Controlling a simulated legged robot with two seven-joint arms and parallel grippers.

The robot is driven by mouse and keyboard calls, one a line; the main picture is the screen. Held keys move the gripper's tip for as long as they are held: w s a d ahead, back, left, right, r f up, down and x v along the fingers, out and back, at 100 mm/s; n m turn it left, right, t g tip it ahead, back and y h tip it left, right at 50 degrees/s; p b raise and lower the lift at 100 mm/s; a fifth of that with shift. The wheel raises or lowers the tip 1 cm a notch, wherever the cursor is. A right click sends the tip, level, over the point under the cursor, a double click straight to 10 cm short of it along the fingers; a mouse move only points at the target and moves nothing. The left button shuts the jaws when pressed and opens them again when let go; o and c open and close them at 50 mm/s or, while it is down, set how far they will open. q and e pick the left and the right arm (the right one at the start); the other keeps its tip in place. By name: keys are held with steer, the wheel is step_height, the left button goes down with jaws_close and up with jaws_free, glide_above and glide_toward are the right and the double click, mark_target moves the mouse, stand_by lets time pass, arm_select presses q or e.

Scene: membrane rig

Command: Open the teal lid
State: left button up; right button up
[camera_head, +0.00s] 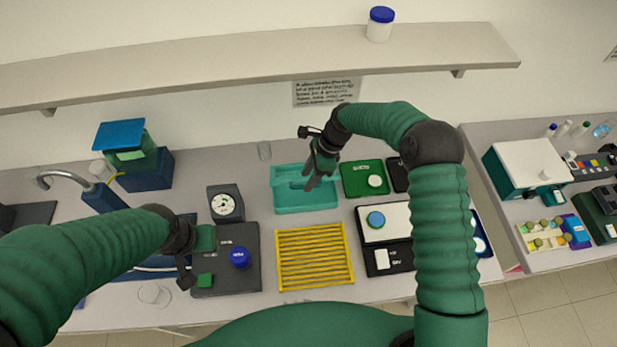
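A teal box (304,201) stands at the back middle of the bench. Its upper part looks like a teal lid (288,173), partly hidden; I cannot tell its exact angle. My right gripper (314,181) points down over the right half of the teal box, its dark fingers close to or at the lid's edge. Whether it touches the lid or how far its fingers are apart is unclear. My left gripper (187,270) hangs low at the left, near the dark block with the green and blue buttons, and its fingers are too small to judge.
A yellow slatted rack (314,257) lies in front of the teal box. A green panel (364,179) sits to its right, and a dark gauge unit (226,204) to its left. A long shelf (250,62) overhangs the wall.

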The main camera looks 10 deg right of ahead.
steer(key=shift+s+r, duration=0.15)
steer(key=shift+s, duration=0.1)
steer(key=b+v, duration=0.5)
steer(key=v, duration=1.1)
steer(key=shift+d+r, duration=0.2)
steer(key=shift+r, duration=0.15)
